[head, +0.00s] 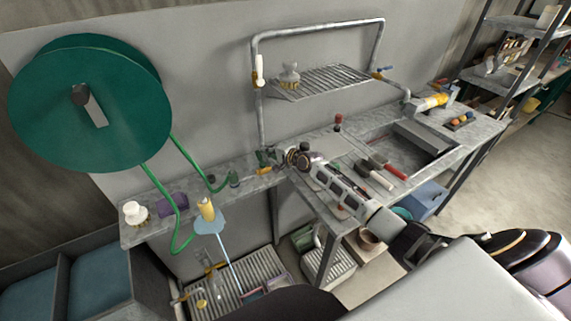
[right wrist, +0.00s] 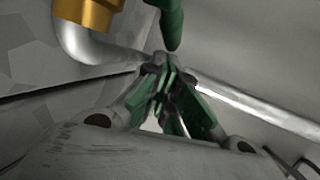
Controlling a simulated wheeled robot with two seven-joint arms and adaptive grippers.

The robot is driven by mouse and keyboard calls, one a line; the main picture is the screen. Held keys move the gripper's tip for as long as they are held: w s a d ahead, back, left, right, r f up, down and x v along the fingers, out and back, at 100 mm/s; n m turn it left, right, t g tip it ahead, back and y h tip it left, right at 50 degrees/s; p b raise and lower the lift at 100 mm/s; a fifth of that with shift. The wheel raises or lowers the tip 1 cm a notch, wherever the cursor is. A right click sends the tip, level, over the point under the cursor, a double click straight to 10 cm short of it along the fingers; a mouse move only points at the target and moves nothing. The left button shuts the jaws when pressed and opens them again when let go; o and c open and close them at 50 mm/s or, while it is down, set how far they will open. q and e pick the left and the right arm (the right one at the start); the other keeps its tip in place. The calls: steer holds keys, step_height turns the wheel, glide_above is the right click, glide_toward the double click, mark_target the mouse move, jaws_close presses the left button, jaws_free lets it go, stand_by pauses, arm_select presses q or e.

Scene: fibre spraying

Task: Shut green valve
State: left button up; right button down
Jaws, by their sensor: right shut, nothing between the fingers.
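A green valve handle (right wrist: 170,22) hangs down from the top in the right wrist view, just beyond my right gripper's fingertips. Its tip is close to them; I cannot tell whether they touch. My right gripper (right wrist: 163,68) is shut and empty, its green-lined fingers together at the tips. In the head view my right gripper (head: 263,157) is at the lower left end of the pipe frame, by the wall side of the bench. It hides the green handle there. My left gripper is not in view.
A brass fitting (right wrist: 88,12) and a curved silver pipe (right wrist: 82,43) are close to the fingers. A wire rack (head: 325,82) is above the bench. Tools with red and white handles (head: 380,171) lie right of my arm. A green hose reel (head: 85,105) hangs at left.

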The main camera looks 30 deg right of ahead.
steer(key=shift+v, duration=5.95)
steer(key=shift+s+f, duration=0.1)
